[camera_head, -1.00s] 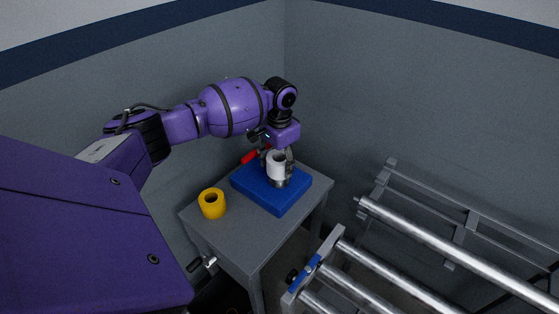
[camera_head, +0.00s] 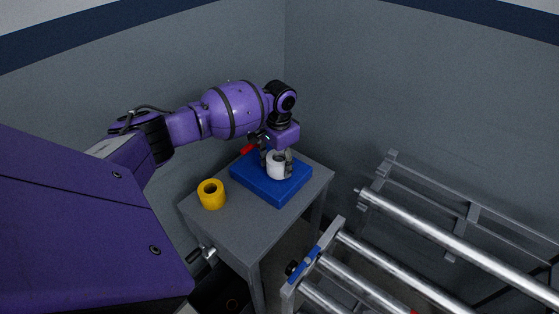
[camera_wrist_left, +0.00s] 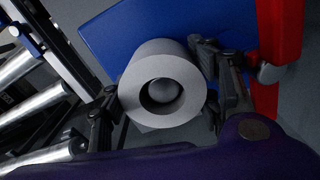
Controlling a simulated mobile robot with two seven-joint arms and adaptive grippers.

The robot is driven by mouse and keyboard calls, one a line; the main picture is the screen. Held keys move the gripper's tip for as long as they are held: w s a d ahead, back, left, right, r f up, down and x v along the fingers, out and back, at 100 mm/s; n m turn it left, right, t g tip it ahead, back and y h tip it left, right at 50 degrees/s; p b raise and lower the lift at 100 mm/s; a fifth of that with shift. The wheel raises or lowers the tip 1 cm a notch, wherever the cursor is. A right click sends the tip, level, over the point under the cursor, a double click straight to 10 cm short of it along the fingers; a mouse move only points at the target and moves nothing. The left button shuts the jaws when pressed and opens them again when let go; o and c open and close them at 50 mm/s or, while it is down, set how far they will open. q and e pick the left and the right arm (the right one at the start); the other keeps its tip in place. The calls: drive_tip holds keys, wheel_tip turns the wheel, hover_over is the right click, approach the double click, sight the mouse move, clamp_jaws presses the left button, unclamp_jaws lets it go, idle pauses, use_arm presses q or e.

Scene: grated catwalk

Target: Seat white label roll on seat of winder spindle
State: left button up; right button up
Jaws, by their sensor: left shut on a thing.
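The white label roll (camera_head: 277,170) is upright on the blue block (camera_head: 293,186), low against its top. My left gripper (camera_head: 276,160) is shut on it, one finger on each side. In the left wrist view the roll (camera_wrist_left: 137,82) stands between the fingers (camera_wrist_left: 162,95), and a rounded grey spindle tip (camera_wrist_left: 163,90) shows inside its bore. The winder's seat is hidden under the roll, so I cannot tell whether the roll touches it. My right gripper is not in view.
A yellow roll (camera_head: 211,194) stands on the grey table (camera_head: 236,229), left of the blue block. A red part (camera_head: 247,149) is behind the block, close to the gripper in the left wrist view (camera_wrist_left: 279,45). A metal roller frame (camera_head: 440,232) stands to the right.

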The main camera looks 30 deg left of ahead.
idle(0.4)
use_arm(q)
drive_tip(key=o, duration=1.3)
drive_tip(key=shift+o, duration=0.5)
drive_tip(key=o, duration=0.3)
drive_tip(key=shift+w+a+r, duration=0.1)
drive_tip(key=shift+r, duration=0.1)
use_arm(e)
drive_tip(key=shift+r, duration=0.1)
use_arm(q)
drive_tip(key=shift+r+p, duration=0.45)
drive_tip(key=shift+r, duration=0.4)
drive_tip(key=shift+r+p, duration=1.45)
drive_tip(key=shift+r, duration=1.6)
drive_tip(key=shift+f, duration=0.1)
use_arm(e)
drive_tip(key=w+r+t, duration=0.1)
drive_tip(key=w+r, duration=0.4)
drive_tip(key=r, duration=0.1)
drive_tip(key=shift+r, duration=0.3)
